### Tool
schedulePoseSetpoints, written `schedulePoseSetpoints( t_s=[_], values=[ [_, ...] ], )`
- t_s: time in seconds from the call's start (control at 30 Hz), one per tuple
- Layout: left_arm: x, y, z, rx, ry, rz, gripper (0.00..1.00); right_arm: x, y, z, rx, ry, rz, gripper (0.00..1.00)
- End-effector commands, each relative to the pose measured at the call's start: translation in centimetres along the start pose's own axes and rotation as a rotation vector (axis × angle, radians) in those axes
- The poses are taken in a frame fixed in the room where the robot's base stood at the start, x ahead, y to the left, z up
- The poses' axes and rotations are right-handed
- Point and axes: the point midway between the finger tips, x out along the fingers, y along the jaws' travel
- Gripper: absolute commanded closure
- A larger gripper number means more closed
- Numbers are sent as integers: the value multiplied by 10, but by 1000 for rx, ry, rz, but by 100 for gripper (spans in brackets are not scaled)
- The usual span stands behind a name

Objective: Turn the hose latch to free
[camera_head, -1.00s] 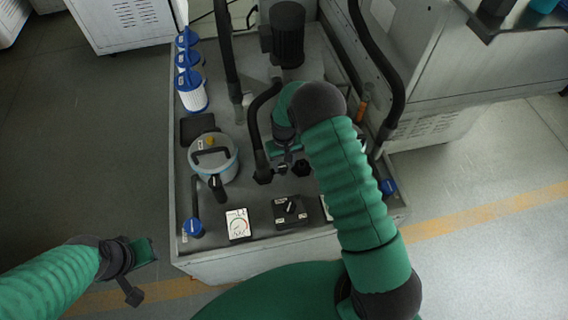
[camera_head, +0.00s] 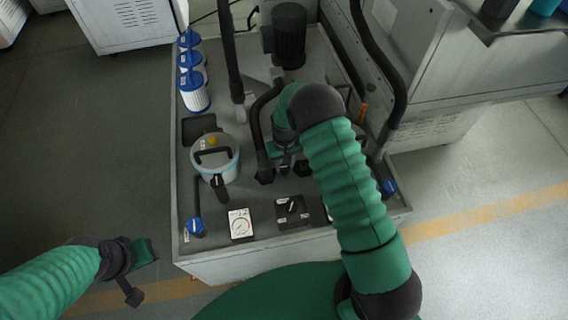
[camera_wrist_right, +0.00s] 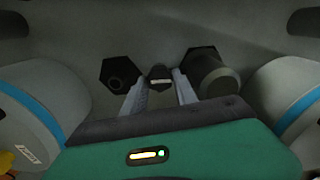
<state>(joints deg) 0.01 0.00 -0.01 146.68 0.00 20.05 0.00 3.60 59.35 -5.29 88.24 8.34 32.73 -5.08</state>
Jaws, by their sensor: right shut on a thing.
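The hose latch (camera_wrist_right: 160,78) is a small dark piece with a pale mark, in the middle of the right wrist view between two dark hexagonal fittings. My right gripper (camera_wrist_right: 160,92) has its two grey fingers closed on the latch from either side. In the head view the right gripper (camera_head: 286,163) is low over the machine deck beside the black hose, and it hides the latch. My left gripper (camera_head: 140,272) hangs over the floor at lower left, away from the machine.
A black hose (camera_head: 258,125) stands left of the right gripper. A lidded canister (camera_head: 216,160), a gauge (camera_head: 241,225), a black rotary switch box (camera_head: 293,211) and several blue-capped filters (camera_head: 194,90) share the deck. A pump motor (camera_head: 289,35) stands behind. The left floor is clear.

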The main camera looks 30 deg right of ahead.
Motion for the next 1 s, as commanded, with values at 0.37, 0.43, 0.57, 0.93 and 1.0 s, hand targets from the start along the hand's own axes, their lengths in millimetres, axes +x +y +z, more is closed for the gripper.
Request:
schedulePoseSetpoints(
  t_s=[0.37, 0.43, 0.57, 0.93, 1.0],
  values=[
    [-7, 0, -2, 0, 0, 0, 64, -1, -1, 0, 257, -1, -1, 100],
    [-9, 0, -2, 0, 0, 0, 64, -1, -1, 0, 323, -1, 0, 100],
    [-12, 0, -3, 0, 0, 0, 64, -1, -1, 0, 446, -1, 0, 100],
    [-19, 0, -4, 0, 0, 0, 64, -1, -1, 0, 798, 0, 0, 100],
    [-20, 0, -5, 0, 0, 0, 64, -1, -1, 0, 866, -1, -1, 100]
  ],
)
